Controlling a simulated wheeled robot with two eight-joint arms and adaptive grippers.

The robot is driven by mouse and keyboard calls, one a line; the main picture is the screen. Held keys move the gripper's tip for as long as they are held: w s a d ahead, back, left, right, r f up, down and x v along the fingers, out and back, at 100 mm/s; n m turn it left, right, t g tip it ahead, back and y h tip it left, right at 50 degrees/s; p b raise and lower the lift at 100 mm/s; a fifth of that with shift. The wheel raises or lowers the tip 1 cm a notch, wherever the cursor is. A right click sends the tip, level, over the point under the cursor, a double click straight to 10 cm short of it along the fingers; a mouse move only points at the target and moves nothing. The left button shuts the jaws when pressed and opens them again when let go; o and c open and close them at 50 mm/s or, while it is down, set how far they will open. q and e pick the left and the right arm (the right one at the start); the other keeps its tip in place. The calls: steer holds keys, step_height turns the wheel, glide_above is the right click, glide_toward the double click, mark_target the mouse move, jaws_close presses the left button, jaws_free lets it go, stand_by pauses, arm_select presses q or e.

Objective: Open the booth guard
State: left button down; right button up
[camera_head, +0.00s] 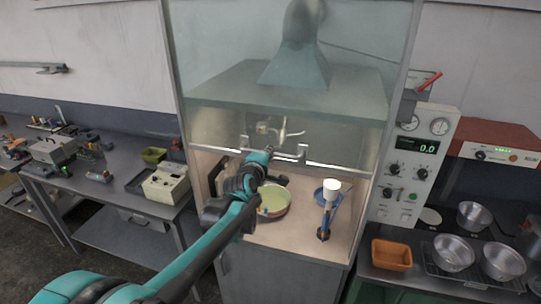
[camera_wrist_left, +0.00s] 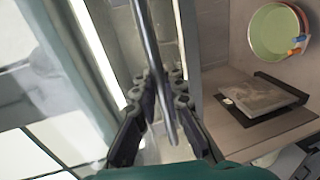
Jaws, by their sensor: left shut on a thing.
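The booth guard is a clear sash across the front of the booth, with its pale lower edge (camera_head: 340,169) above the work surface and an open gap below it. A metal bar handle (camera_head: 302,153) sits at that edge. My left gripper (camera_head: 268,152) reaches it from below and is shut on the handle; in the left wrist view the bar (camera_wrist_left: 150,45) passes between the fingers (camera_wrist_left: 164,95). The arm hides part of the handle and edge. My right gripper is not in view.
Inside the booth are a green pan (camera_head: 272,202), a blue stand with a white top (camera_head: 331,186) and a blue dish. A dark flat device (camera_wrist_left: 262,98) shows in the wrist view. Side benches hold a beige box (camera_head: 166,186), an orange tray (camera_head: 391,255) and metal bowls (camera_head: 454,252).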

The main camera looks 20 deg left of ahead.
arm_select(q)
steer(key=c, duration=1.6)
jaws_free()
steer(key=v, duration=1.2)
steer(key=s+d+f+m+g+b, duration=0.1)
steer(key=s+f+m+g+b, duration=0.2)
steer(key=f, duration=1)
steer(key=s+f+m+g+b, duration=0.2)
steer(key=s+f+m+b, duration=0.6)
steer(key=s+f, duration=0.5)
steer(key=s+d+f+m+g+b, duration=0.1)
steer(key=s+f+m+g+b, duration=0.2)
steer(key=f, duration=1.1)
steer(key=shift+s+d+m+g+y+b, duration=0.2)
steer(key=shift+s+m+b, duration=0.7)
steer(key=shift+s+b, duration=0.75)
steer(key=shift+s+d+m+g+y+b, duration=0.1)
steer(key=shift+s+d+m+b, duration=0.1)
steer(key=shift+s+m+b, duration=1.05)
